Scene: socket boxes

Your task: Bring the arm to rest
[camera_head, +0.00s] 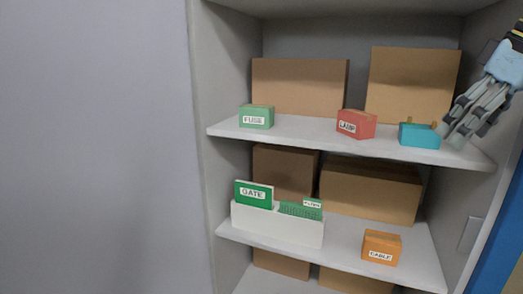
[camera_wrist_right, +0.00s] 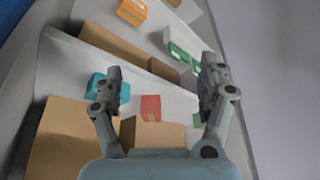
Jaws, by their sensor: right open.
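My right gripper (camera_head: 456,130) comes in from the right, in front of the right end of the upper shelf, next to the teal box (camera_head: 419,135). In the right wrist view its fingers (camera_wrist_right: 160,85) are spread wide with nothing between them close by. The teal box, its label side not legible, also shows behind the left finger in the right wrist view (camera_wrist_right: 122,90). A red box marked LAMP (camera_head: 356,124) and a green box marked FUSE (camera_head: 257,117) sit farther left on the same shelf. My left gripper is not in view.
The upper shelf (camera_head: 300,132) has large cardboard boxes (camera_head: 300,86) behind. The lower shelf (camera_head: 345,243) holds a white rack (camera_head: 278,224) with a green GATE card (camera_head: 254,194) and another green card, and an orange CABLE box (camera_head: 381,248). A cabinet wall (camera_head: 203,150) stands left.

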